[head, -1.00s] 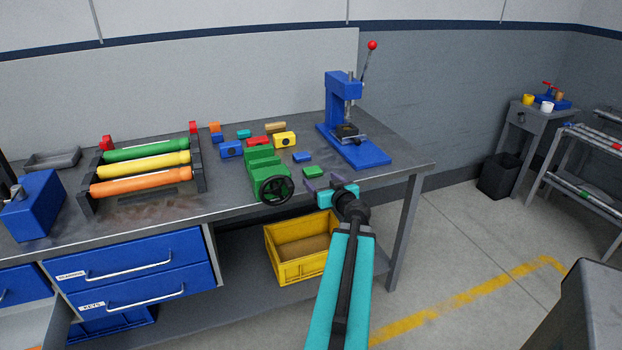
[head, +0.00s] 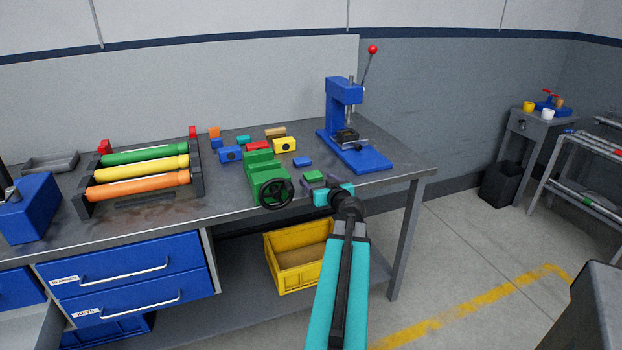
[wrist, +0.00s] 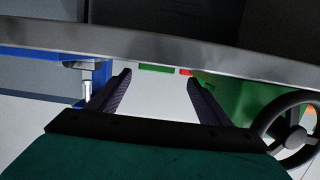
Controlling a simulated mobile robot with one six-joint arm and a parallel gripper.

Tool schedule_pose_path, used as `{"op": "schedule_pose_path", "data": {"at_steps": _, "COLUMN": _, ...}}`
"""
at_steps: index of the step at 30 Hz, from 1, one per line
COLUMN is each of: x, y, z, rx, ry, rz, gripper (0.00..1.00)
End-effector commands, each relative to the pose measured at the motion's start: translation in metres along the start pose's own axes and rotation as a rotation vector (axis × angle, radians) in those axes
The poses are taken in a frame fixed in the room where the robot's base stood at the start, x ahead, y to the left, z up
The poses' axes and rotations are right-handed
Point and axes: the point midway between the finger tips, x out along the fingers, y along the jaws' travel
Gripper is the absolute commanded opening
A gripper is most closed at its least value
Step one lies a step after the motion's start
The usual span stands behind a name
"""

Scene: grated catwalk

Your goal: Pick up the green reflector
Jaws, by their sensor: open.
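The green reflector appears to be the small green block (head: 314,176) lying near the bench's front edge, right of the green vise (head: 266,178). My gripper (head: 321,184) is open and empty just in front of it, close to the bench edge. In the wrist view a thin green strip (wrist: 160,68), likely the reflector, shows between the spread fingertips (wrist: 156,74) and beyond them. The bench edge (wrist: 170,45) cuts across that view, and only a sliver of the block shows.
The vise's black handwheel (head: 276,193) is close to the left of my gripper. A blue press (head: 345,90) stands behind to the right. A small blue block (head: 303,161) and several other coloured blocks lie behind. A yellow crate (head: 290,284) sits below.

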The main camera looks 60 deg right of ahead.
Motion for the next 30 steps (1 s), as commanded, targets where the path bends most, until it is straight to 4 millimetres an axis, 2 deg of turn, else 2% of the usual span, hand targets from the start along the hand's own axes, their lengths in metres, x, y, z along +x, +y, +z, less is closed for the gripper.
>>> {"op": "schedule_pose_path", "data": {"at_steps": 14, "x": 0.004, "y": 0.001, "z": 0.000, "rx": 0.000, "ry": 0.000, "rz": 0.000, "gripper": 0.72}}
{"op": "schedule_pose_path", "data": {"at_steps": 30, "x": 0.045, "y": 0.007, "z": -0.002, "rx": 0.002, "ry": 0.000, "rz": 0.000, "gripper": 0.72}}
